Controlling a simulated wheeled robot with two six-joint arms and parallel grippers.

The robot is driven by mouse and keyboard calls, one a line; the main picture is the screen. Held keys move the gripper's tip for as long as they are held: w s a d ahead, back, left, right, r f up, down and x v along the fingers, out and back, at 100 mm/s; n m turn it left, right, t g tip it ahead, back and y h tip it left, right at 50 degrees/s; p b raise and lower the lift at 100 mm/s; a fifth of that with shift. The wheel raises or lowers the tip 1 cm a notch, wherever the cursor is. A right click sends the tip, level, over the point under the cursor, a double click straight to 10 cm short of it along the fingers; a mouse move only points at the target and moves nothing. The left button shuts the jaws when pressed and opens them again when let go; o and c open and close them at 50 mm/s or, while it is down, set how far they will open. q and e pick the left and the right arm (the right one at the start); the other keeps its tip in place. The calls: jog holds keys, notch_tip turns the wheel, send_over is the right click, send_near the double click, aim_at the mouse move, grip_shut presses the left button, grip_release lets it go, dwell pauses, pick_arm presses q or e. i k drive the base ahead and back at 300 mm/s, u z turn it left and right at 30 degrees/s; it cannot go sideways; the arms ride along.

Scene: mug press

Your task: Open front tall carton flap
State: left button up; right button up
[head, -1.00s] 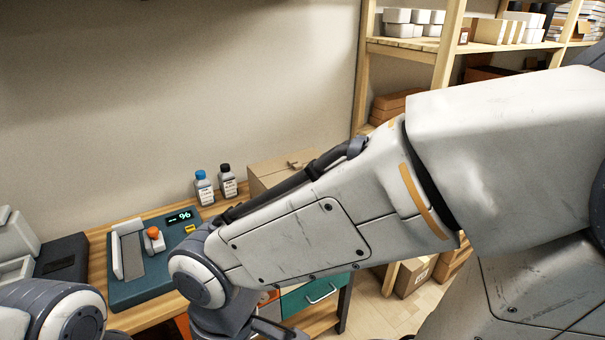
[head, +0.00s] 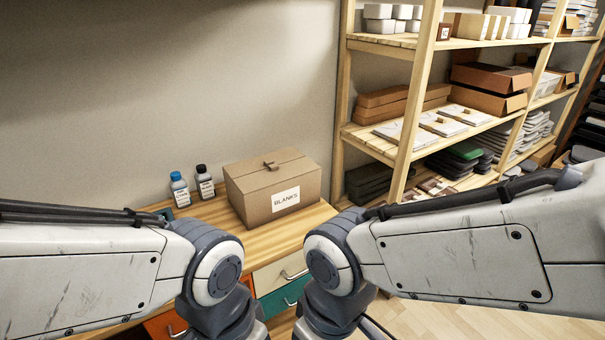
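A brown cardboard carton (head: 245,193) labelled BLANKS stands on the wooden bench (head: 228,224), near its right end. Its top flaps (head: 272,167) look closed, with a small tab at the middle seam. My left arm comes in from the left and my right arm from the right, in front of and below the carton. Both grippers are out of the picture below the bottom edge, so their fingers are hidden. Neither arm visibly touches the carton.
A blue-capped bottle (head: 180,191) and a black-capped bottle (head: 205,184) stand left of the carton. Bench drawers (head: 283,271) lie below it. A wooden shelf unit (head: 420,90) with boxes and papers stands to the right. Floor shows at lower right.

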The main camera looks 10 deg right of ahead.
aim_at(275, 174)
jog(key=k, duration=0.55)
jog(key=u, duration=0.5)
jog(key=i, duration=1.25)
jog(key=z, duration=0.8)
